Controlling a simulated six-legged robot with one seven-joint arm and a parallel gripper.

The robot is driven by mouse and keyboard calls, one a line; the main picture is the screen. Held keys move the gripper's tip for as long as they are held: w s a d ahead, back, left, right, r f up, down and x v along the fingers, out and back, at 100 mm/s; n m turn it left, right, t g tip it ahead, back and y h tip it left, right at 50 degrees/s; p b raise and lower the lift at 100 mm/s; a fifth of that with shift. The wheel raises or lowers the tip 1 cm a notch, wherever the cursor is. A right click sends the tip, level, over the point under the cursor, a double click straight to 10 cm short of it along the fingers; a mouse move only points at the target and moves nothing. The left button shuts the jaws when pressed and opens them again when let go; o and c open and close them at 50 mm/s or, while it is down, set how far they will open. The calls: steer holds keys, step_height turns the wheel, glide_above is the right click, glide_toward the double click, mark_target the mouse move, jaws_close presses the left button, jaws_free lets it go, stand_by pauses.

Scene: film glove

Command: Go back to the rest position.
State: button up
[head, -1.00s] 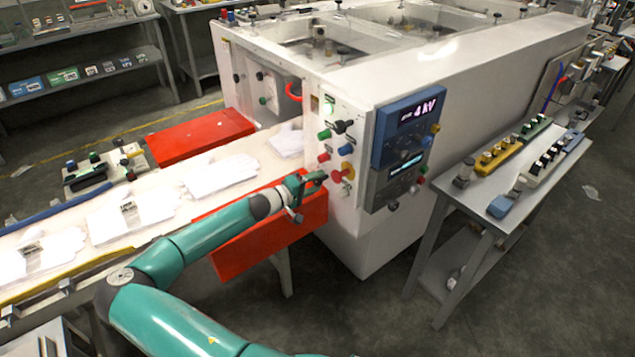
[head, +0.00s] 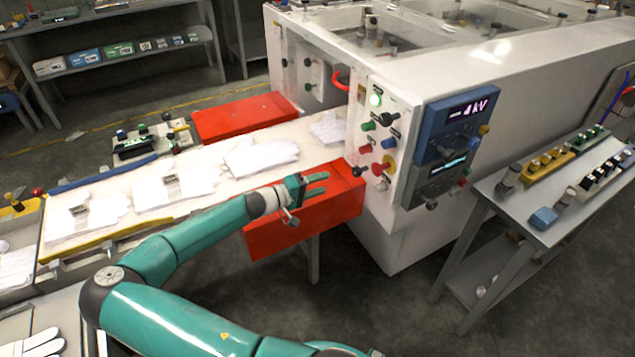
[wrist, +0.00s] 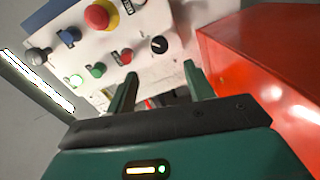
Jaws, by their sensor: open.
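My gripper (head: 318,184) is open and empty. In the head view it is held out above the front red guard (head: 318,215), a little left of the machine's control panel (head: 382,140). In the wrist view, both green fingers of my gripper (wrist: 158,88) stand apart. The control panel (wrist: 115,60) lies beyond them, with a red-and-yellow button (wrist: 101,15) and several knobs. I cannot tell the exact gap to the panel, but in the head view the gripper is apart from it.
White gloves (head: 175,187) lie along the conveyor (head: 150,220) behind my arm. The large white machine (head: 540,75) stands to the right. A grey table (head: 530,205) with button boxes is at far right. Open floor (head: 385,310) lies in front of the machine.

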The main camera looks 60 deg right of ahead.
stand_by(0.3)
steer(key=s+a+f+m+t+y, duration=0.1)
steer(key=a+f+y, duration=0.1)
steer(key=a+y, duration=0.15)
steer(key=s+a+f+y, duration=0.1)
steer(key=a+f+y, duration=0.15)
steer(key=a, duration=0.25)
steer(key=w+a+r+n+t+y, duration=0.1)
steer(key=w+a+r+t+y, duration=0.15)
steer(key=a, duration=0.45)
steer(key=w+a+r+t+y, duration=0.1)
steer(key=a+y, duration=0.2)
steer(key=a, duration=0.4)
steer(key=a+r+n+t+y, duration=0.3)
steer(key=a+r+t, duration=0.2)
steer(key=a+r, duration=0.95)
steer(key=s+a+r+n+t, duration=0.4)
steer(key=s+a+r, duration=0.4)
steer(key=r, duration=0.2)
steer(key=shift+a+r+y, duration=0.2)
steer(key=shift+a+y, duration=0.15)
steer(key=shift+a, duration=0.05)
steer(key=shift+s, duration=0.1)
steer(key=shift+c, duration=0.2)
